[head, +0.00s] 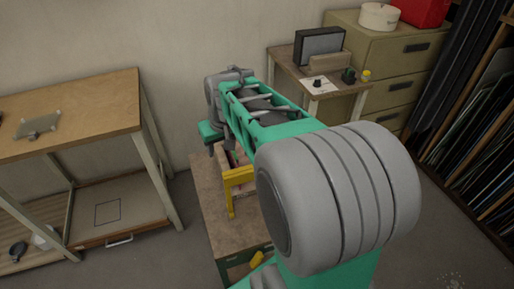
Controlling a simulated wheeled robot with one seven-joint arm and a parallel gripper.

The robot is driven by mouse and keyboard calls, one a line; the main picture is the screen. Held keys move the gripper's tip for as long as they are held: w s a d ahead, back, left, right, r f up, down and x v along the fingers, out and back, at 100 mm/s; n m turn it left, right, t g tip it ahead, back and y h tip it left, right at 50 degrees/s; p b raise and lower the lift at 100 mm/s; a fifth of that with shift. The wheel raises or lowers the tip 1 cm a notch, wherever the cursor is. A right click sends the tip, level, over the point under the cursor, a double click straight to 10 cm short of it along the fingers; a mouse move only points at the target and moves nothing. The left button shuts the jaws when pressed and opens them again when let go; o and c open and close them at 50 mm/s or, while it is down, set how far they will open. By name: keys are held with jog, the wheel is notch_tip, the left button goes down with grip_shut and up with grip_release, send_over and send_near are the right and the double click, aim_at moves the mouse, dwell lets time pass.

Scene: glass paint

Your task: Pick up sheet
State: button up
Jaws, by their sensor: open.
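A small grey-green translucent sheet (38,125) lies flat on the wooden table at the left, with a small dark object on its near part. A white sheet (319,87) with a dark knob-like thing on it lies on the small table at the back. My gripper (212,147) is only partly seen at the far end of my arm, over the middle table; it is open. It is well to the right of the grey-green sheet and apart from it. My arm hides much of the middle table.
A wooden rack with a yellow part (236,178) stands on the middle table (213,210), close to my gripper. The left table (105,100) has a lower shelf with a dark square outline. Drawers (410,65) and upright panels (480,130) stand at the right. Floor shows between the tables.

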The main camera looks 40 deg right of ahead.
jog(key=w+d+f+m, duration=0.1)
jog(key=w+d+f, duration=0.25)
jog(key=d, duration=0.55)
jog(key=w+d+f+m, duration=0.1)
jog(key=w+d+f, duration=0.25)
jog(key=d, duration=0.65)
jog(key=shift+h, duration=0.4)
jog(key=x, duration=0.2)
jog(key=w+x, duration=0.1)
jog(key=x, duration=0.2)
jog(key=p+x, duration=0.1)
jog(key=x, duration=0.1)
jog(key=shift+w+a, duration=0.25)
jog(key=shift+a, duration=0.1)
jog(key=shift+t, duration=0.3)
grip_shut()
jog(key=shift+r, duration=0.15)
